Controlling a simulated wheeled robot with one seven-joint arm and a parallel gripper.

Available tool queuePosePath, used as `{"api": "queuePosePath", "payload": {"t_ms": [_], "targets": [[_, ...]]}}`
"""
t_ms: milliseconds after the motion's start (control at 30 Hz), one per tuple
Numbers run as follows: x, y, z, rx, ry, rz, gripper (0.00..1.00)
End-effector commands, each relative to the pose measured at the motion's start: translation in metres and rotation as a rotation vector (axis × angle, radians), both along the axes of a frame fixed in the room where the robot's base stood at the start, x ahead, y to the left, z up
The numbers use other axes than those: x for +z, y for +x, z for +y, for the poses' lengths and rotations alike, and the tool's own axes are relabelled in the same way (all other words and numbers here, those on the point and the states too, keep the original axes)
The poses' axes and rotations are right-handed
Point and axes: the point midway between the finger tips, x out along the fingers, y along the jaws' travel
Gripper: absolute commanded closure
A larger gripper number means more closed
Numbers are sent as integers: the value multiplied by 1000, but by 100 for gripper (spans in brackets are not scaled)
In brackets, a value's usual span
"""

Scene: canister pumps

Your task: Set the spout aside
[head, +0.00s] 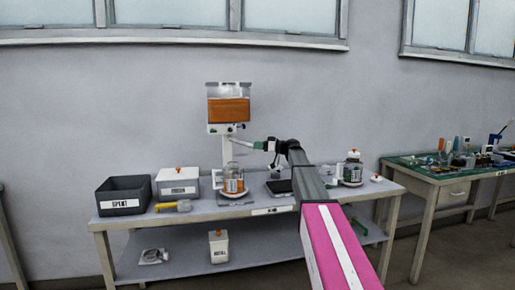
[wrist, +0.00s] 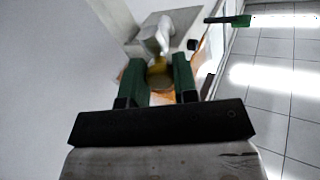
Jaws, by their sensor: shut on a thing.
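My gripper (head: 261,145) is at the end of my outstretched arm, just right of and below the dispenser's tank. In the wrist view its green fingers (wrist: 160,78) are shut on a round, yellowish end piece, which I take to be part of the spout (wrist: 160,62). A white, curved piece runs on from it toward a grey block (wrist: 165,30). In the head view a pale piece (head: 238,141) reaches from the dispenser stand toward my fingers. I cannot tell whether the spout is still joined to the dispenser.
The dispenser tank (head: 229,111) holds orange liquid. Below are a glass jar (head: 233,184), a dark bin (head: 122,196) labelled SPENT, a white box (head: 178,186) with an orange knob, and a yellow-ended tool (head: 182,206). A lidded jar (head: 352,170) stands right of my arm on the bench.

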Motion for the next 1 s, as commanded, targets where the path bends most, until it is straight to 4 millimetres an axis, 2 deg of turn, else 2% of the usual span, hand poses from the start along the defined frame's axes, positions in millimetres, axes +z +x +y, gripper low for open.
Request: {"api": "queuePosePath", "payload": {"t_ms": [500, 533, 600, 867, 1000], "targets": [[-1, 4, -1, 19, -2, 1, 100], [-1, 5, -1, 19, -2, 1, 69], [-1, 5, -1, 19, -2, 1, 47], [0, 4, -1, 20, -1, 0, 47], [0, 1, -7, 20, -1, 0, 47]]}}
